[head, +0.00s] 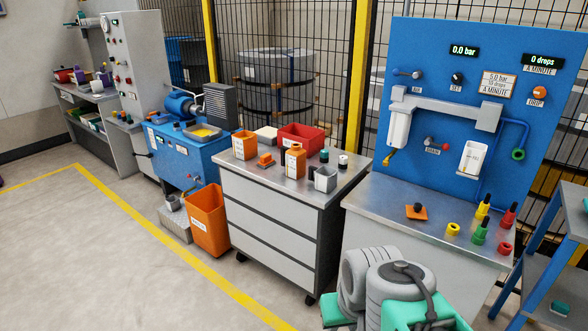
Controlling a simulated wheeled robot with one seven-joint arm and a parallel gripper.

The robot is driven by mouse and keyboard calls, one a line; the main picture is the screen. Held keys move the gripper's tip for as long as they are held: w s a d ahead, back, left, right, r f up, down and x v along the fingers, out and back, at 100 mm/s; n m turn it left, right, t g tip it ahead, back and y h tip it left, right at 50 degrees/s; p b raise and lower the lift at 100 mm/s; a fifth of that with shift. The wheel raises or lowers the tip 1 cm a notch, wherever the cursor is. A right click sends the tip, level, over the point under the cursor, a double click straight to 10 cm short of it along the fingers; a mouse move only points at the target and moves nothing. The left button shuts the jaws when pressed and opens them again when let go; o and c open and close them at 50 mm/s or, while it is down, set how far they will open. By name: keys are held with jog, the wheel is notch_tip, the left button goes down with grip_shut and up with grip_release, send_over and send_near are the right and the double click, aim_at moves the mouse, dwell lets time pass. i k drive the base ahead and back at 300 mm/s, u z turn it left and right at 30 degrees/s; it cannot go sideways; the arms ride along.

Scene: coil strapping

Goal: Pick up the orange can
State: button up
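An orange can-like container (296,161) with a dark top and a pale label stands upright on the metal top of the grey drawer cabinet (265,220). A second orange container (245,146), boxy with a white label, stands at the cabinet's back left. A small orange piece with a dark top (265,160) lies between them. I cannot tell for sure which one is called the can. My folded grey and teal arm shows at the bottom right, well in front of the cabinet. My gripper's fingers do not show.
A red bin (300,136), a grey cup (325,179) and small bottles crowd the cabinet top. A blue test panel (470,110) stands over a bench (380,208) at right. An orange bin (207,222) stands on the floor. The floor at front left is clear.

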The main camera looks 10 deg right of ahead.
aim_at(294, 159)
jog(key=u, duration=0.8)
jog(key=i, duration=0.9)
jog(key=u, duration=0.9)
jog(key=i, duration=2.1)
jog(key=z, duration=1.45)
jog(key=i, duration=0.65)
jog(key=z, duration=0.7)
